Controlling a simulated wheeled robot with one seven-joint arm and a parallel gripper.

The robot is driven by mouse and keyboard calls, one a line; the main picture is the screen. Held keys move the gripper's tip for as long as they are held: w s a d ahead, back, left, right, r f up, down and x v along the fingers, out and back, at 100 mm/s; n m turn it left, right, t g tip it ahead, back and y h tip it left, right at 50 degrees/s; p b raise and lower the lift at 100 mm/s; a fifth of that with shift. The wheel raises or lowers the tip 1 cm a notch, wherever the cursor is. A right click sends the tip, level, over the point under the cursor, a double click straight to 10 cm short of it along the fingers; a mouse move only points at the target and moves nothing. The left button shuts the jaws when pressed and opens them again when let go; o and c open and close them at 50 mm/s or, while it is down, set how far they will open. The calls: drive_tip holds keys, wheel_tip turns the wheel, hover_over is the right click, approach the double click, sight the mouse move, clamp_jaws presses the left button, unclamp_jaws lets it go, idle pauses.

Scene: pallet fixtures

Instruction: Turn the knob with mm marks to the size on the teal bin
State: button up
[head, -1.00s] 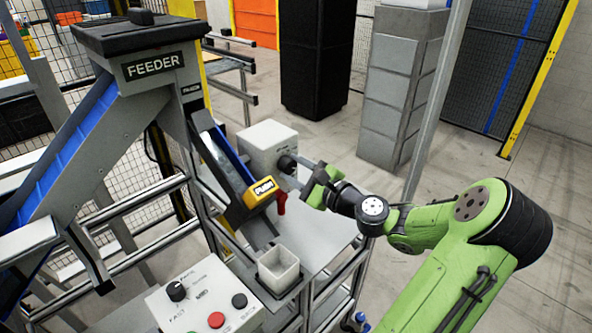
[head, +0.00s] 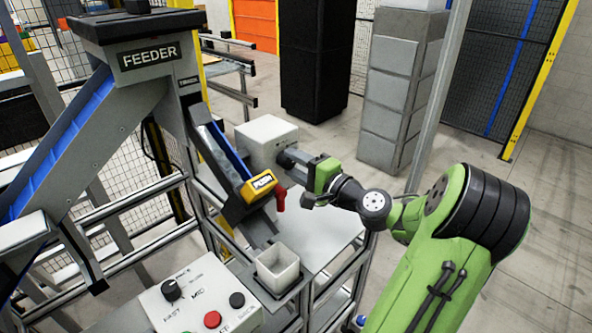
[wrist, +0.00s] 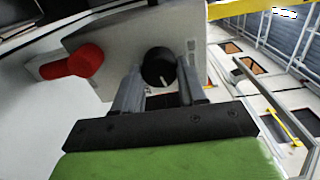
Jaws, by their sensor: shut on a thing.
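A grey-white box (head: 268,138) stands beyond the feeder chute, with a black knob on its side facing my arm. In the wrist view, the round black knob (wrist: 158,67) with a white pointer line sits between my two fingers. My gripper (wrist: 157,84) is shut on this knob. In the head view my gripper (head: 293,157) covers most of the knob, and no mm marks can be read. A red lever (wrist: 73,63) sticks out left of the knob in the wrist view. No clearly teal bin or size label shows in these frames.
The yellow-ended chute (head: 258,185) and the red handle (head: 280,198) are close to my gripper. A small whitish bin (head: 278,270) stands below the chute. The control panel (head: 200,300) at the front has another black knob (head: 172,289) and buttons.

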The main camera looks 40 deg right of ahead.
drive_tip(key=shift+f+n+b, duration=0.1)
drive_tip(key=shift+n+b, duration=0.9)
drive_tip(key=shift+n, duration=0.5)
drive_tip(key=o, duration=1.1)
drive_tip(key=shift+c, duration=0.2)
drive_tip(key=s+p, duration=0.2)
drive_tip(key=s, duration=1.3)
drive_tip(key=shift+s+d, duration=0.2)
drive_tip(key=shift+s, duration=0.15)
